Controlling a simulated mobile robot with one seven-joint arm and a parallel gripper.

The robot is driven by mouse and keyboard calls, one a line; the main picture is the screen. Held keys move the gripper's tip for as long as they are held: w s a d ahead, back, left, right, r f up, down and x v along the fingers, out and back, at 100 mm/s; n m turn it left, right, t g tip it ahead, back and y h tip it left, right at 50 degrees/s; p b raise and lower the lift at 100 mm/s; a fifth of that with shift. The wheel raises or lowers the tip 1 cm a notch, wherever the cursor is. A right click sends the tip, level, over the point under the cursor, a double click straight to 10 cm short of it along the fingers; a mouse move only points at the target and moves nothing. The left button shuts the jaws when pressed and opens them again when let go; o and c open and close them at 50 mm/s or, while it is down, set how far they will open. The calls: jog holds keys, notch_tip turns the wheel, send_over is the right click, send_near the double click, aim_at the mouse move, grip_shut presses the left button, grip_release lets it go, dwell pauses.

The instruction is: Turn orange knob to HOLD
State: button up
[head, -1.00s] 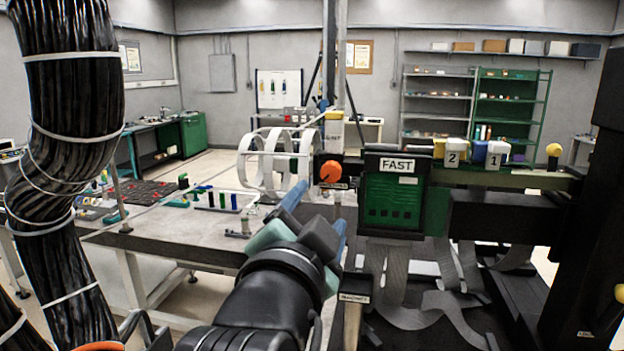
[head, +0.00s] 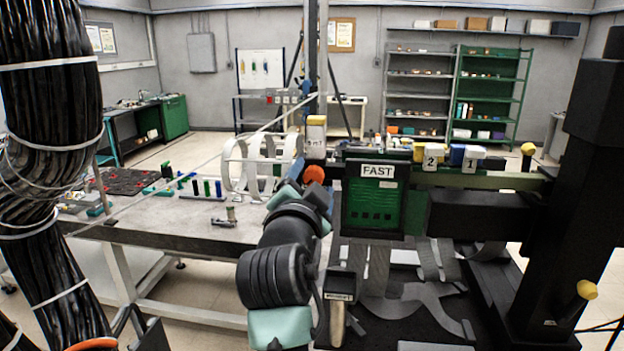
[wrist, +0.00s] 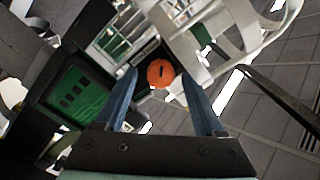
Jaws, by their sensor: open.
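The orange knob (head: 314,174) is on the dark bar left of the green panel in the head view, partly hidden behind my arm. In the wrist view the round orange knob (wrist: 160,73) shows a short dark mark on its face. My gripper (wrist: 165,85) is open, with one blue finger on each side of the knob in that view. I cannot tell whether the fingers touch it. In the head view the fingers are mostly hidden by my arm. The green panel (head: 374,208) carries a FAST sign (head: 378,171). No HOLD label is readable.
A pale ringed coil frame (head: 240,165) stands on the workbench (head: 170,225) left of the knob. Grey strips hang below the panel. A black column stands at right.

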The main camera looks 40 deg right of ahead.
grip_shut()
dwell(0.5)
jog(key=n, duration=0.8)
jog(key=shift+n, duration=0.3)
jog(key=n+p, duration=0.1)
jog(key=n, duration=0.3)
jog(key=shift+n, duration=0.3)
jog(key=n+p, duration=0.2)
jog(key=n, duration=0.2)
jog(key=shift+n, duration=0.3)
